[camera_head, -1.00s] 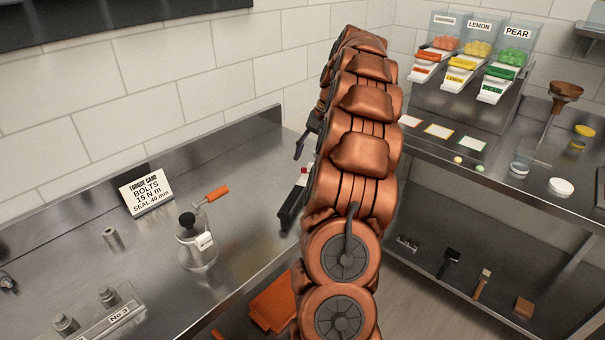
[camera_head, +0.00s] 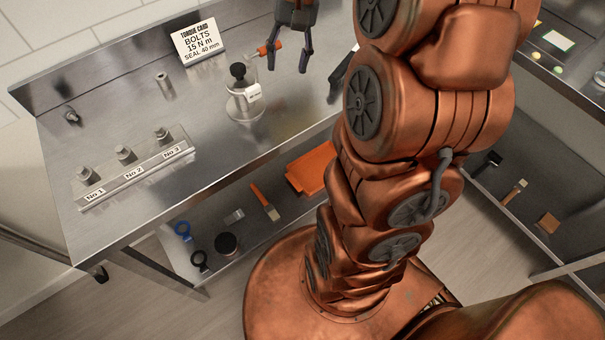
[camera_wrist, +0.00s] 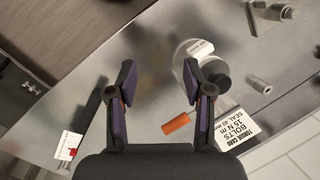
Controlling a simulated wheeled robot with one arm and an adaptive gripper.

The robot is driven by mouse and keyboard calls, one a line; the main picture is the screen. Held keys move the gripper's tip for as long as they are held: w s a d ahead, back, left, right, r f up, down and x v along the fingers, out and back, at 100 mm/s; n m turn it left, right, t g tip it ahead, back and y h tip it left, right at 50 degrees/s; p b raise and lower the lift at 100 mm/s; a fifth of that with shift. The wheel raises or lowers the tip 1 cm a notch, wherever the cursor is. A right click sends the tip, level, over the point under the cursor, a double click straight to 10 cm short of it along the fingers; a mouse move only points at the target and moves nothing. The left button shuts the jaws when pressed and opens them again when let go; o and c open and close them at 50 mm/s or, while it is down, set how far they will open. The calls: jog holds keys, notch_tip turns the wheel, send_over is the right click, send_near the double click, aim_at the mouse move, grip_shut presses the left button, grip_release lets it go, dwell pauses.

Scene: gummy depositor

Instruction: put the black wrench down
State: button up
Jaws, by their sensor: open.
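A long black tool (camera_head: 343,75), which looks like the black wrench, lies on the steel bench near its right edge, partly hidden by my arm. In the wrist view the black bar (camera_wrist: 88,112) lies left of my fingers, beside a small white and red piece. My gripper (camera_head: 290,62) is above the bench, left of the tool and near the orange handle. In the wrist view my gripper (camera_wrist: 160,80) has its fingers spread, with nothing between them and apart from the tool.
A numbered bolt rack (camera_head: 135,170) is at the front left. The bench between rack and vessel is mostly clear.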

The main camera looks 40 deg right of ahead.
jog(key=s+a+f+n+h, duration=0.1)
jog(key=s+a+f+n, duration=0.1)
jog(key=s+a, duration=0.2)
jog(key=s+a+f+n+h, duration=0.1)
jog(key=s+a, duration=0.3)
jog(key=s, duration=0.6)
jog(key=s+a+f+n+g+h, duration=0.1)
jog(key=s+a+f+n, duration=0.2)
jog(key=s, duration=0.4)
jog(key=shift+a+f, duration=0.4)
jog(key=shift+a, duration=0.35)
